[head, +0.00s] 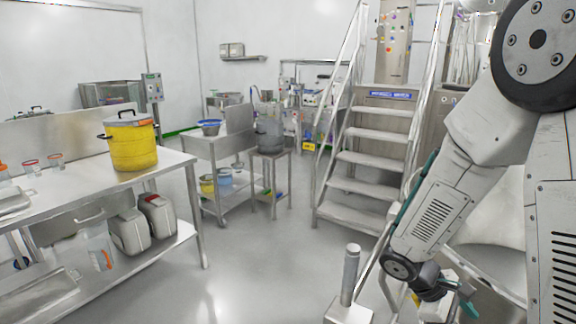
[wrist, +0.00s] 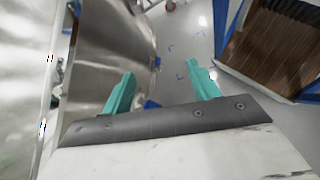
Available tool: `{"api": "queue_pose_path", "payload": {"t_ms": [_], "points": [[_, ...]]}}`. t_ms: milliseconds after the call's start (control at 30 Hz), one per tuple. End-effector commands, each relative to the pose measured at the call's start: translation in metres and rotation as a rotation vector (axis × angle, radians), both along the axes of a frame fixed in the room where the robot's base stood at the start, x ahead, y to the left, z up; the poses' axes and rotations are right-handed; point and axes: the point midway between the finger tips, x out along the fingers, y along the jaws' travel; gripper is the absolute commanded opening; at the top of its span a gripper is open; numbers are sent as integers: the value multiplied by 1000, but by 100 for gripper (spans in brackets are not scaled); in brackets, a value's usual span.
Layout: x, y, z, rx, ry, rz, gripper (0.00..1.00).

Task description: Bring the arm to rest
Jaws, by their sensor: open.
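My gripper (wrist: 160,85) shows in the wrist view with its two teal fingers spread wide apart and nothing between them. Beyond the fingers lies grey floor with small blue marks. In the head view my arm comes in from the right edge and bends downward. My gripper (head: 465,300) is at the lower right there, small and partly hidden by my own arm, low beside pale metal equipment.
Curved shiny metal (wrist: 105,45) lies close on the left in the wrist view. A blue-edged brown slatted thing (wrist: 275,45) is at the upper right. Metal steps (head: 365,160) stand left of my arm. A bench with a yellow pot (head: 132,145) is farther left; open floor lies between.

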Motion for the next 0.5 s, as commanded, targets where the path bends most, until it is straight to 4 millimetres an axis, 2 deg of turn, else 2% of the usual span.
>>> {"api": "queue_pose_path", "payload": {"t_ms": [33,200,500], "points": [[-8,8,18,15,-48,-66,60],[-38,40,63,98,-177,-283,60],[-82,101,128,324,-397,-554,60]]}}
